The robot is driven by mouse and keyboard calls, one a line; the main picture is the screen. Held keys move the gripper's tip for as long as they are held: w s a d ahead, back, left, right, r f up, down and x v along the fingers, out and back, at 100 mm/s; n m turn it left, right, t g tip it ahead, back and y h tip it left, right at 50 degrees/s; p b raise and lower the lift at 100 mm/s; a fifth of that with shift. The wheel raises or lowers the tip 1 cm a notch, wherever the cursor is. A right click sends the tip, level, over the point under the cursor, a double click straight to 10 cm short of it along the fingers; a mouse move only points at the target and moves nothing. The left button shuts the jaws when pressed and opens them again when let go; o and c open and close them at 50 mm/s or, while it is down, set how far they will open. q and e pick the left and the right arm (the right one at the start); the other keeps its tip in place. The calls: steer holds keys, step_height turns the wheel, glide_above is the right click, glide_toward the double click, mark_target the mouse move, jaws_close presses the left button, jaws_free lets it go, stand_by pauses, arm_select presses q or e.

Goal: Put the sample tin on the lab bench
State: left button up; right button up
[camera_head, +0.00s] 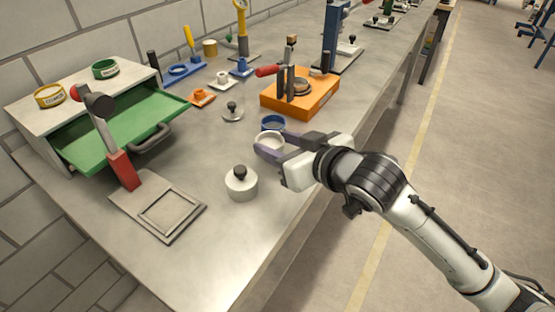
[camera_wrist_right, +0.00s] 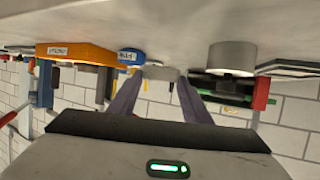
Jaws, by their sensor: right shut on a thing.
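A small pale open-topped tin (camera_head: 268,140), which I take as the sample tin, is between the fingers of my right gripper (camera_head: 270,146). The gripper is shut on it; its side also shows between the fingertips in the right wrist view (camera_wrist_right: 158,73). The lab bench (camera_head: 225,235) lies under the gripper. The tin is low over the bench top or touching it; I cannot tell which. My left gripper is not in view.
A blue tin (camera_head: 273,122) stands just behind the held tin. A grey knobbed weight (camera_head: 241,186) stands in front of it to the left. An orange fixture (camera_head: 300,97) is behind. An open green drawer (camera_head: 118,132) and a lever press (camera_head: 122,168) are at left.

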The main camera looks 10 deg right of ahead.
step_height(320, 180, down, 4)
steer(key=o, duration=1.3)
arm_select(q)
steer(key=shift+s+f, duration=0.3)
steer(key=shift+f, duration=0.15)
arm_select(e)
steer(key=v, duration=1.1)
steer(key=shift+w+p, duration=0.1)
steer(key=shift+p, duration=0.3)
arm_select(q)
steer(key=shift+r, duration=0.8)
arm_select(e)
steer(key=shift+s+d+r, duration=0.2)
steer(key=shift+s+r, duration=0.05)
steer(key=shift+s, duration=0.35)
